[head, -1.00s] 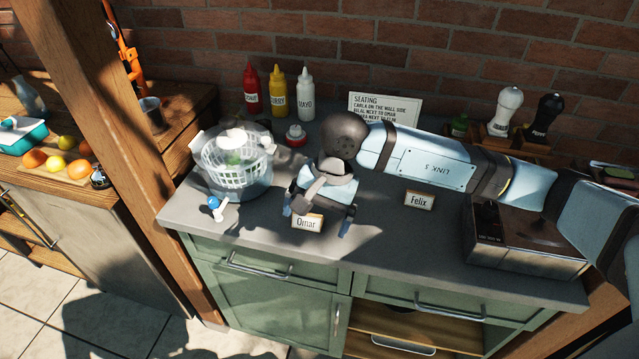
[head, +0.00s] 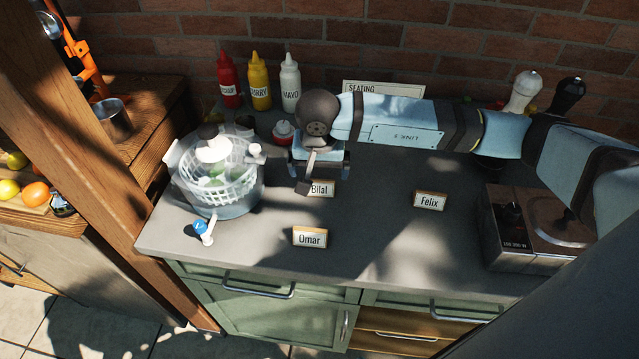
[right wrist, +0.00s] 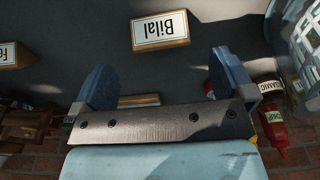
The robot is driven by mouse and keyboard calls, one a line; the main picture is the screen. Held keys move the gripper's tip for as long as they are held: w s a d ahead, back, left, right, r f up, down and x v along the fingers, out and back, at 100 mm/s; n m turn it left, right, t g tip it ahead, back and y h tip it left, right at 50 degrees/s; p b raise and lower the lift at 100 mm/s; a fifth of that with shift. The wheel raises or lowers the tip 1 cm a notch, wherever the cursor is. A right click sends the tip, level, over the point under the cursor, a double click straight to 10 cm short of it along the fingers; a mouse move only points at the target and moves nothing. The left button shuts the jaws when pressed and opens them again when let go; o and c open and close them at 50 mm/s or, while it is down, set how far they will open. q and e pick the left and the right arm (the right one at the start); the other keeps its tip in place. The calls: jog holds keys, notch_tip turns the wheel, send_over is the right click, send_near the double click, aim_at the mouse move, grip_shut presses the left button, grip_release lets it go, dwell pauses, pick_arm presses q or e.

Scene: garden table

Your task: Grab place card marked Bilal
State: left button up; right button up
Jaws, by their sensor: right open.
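The place card marked Bilal (head: 322,189) stands on the grey countertop, partly covered by my right wrist in the head view. In the right wrist view the Bilal card (right wrist: 160,30) shows upside down, beyond the open fingers and apart from them. My right gripper (head: 319,168) is just on the wall side of the card, open. Its two blue fingers (right wrist: 165,84) are spread wide, with a light wooden strip showing between them. The card marked Omar (head: 310,238) stands nearer the front edge, and the card marked Felix (head: 430,201) stands to the right. My left gripper is not in view.
A salad spinner (head: 215,180) and a blue-and-white item (head: 204,230) are at the left. Sauce bottles (head: 259,82) and a seating sign (head: 362,87) stand along the wall. A boxy appliance (head: 520,240) is at the right. The counter between Omar and Felix is clear.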

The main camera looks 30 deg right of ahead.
aim_at(320, 181)
jog(key=shift+w+d+f+p, duration=0.15)
jog(key=shift+w+f, duration=0.05)
jog(key=shift+f, duration=0.8)
jog(key=shift+w+d+f+p, duration=0.1)
jog(key=shift+w+f+p, duration=0.15)
jog(key=shift+f, duration=0.8)
jog(key=shift+w+d+f+p, duration=0.1)
jog(key=shift+w+d+f, duration=0.1)
jog(key=shift+f, duration=0.8)
jog(key=c, duration=0.9)
jog(key=shift+r, duration=0.1)
